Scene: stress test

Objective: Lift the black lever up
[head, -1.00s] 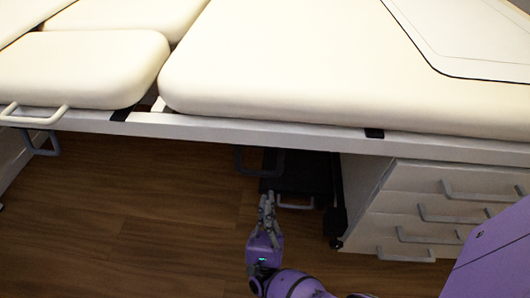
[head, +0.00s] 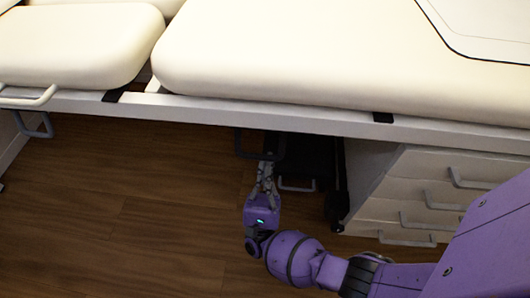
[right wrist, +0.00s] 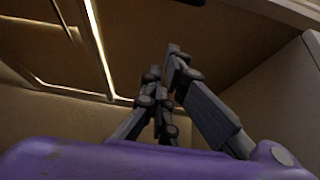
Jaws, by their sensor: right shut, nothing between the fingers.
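A dark loop-shaped lever (head: 240,146) hangs under the front rail of the padded table, near the middle of the head view. My right gripper (head: 267,166) is shut and empty, with its fingers pointing up at the lever's right end. The fingertips overlap the lever's lower edge in the picture; I cannot tell whether they touch it. In the right wrist view the fingers (right wrist: 165,62) point up beneath the table's underside. A dark piece at the top edge there (right wrist: 190,2) may be part of the lever. My left gripper is not in view.
The cream padded table (head: 300,55) overhangs the space above my right gripper. White drawers with grey handles (head: 430,185) stand to the right. A black box with a grey handle (head: 305,160) sits behind the gripper. The wooden floor at left (head: 110,210) is clear.

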